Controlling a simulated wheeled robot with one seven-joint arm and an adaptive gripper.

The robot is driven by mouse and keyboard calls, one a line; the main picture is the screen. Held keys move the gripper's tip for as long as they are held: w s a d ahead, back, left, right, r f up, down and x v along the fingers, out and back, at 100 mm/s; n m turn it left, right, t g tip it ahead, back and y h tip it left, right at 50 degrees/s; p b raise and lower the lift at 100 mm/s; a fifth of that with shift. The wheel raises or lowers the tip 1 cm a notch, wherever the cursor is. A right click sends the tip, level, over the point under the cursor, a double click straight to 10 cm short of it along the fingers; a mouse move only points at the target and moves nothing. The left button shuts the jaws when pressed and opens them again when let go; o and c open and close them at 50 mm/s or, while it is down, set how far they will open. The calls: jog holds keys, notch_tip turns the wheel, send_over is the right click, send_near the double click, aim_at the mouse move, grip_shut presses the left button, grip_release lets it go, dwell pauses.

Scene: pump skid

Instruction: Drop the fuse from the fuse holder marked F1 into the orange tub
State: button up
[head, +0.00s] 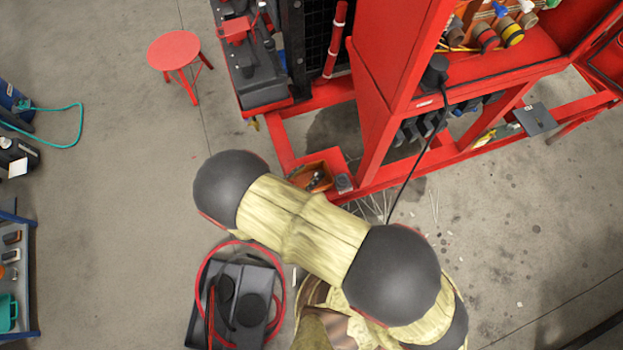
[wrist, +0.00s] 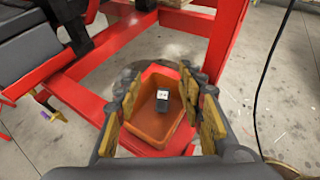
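The orange tub (wrist: 152,134) sits on the red frame and shows between my gripper's fingers in the wrist view. It also shows in the head view (head: 305,172), partly hidden by my arm. A small black block with a white face (wrist: 162,101) is inside the tub's outline; it looks like the fuse, but no marking is readable. My gripper (wrist: 164,85) is open above the tub, its two padded fingers wide apart on either side. Neither finger touches the block. The fuse holder marked F1 cannot be made out.
The red skid frame (wrist: 76,97) runs beside and behind the tub, with a red upright (wrist: 226,40) to the right. A black cable (head: 415,150) hangs down right of it. A red stool (head: 174,50) stands at upper left. Open concrete floor lies at left.

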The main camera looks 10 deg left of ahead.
jog(key=v, duration=0.5)
jog(key=shift+s+a+r, duration=0.15)
jog(key=shift+s+a, duration=0.05)
jog(key=shift+s, duration=0.15)
jog(key=s+d+r+m+g+h, duration=0.3)
jog(key=s+d+r+m+g, duration=0.3)
jog(key=d+m, duration=0.25)
jog(key=d+r+m+g+y, duration=0.35)
jog(key=r+m, duration=0.35)
jog(key=r, duration=0.3)
jog(key=d+r+m+g+y, duration=0.2)
jog(key=d+r+m+y, duration=0.25)
jog(key=r+m, duration=0.4)
jog(key=w+d+r+m+t, duration=0.1)
jog(key=d+r+m+t, duration=0.4)
jog(key=d+r, duration=1)
notch_tip(320, 180, up, 2)
jog(key=shift+w+d+r+m+y, duration=0.15)
jog(key=shift+w+m+y, duration=0.25)
jog(key=shift+m, duration=0.5)
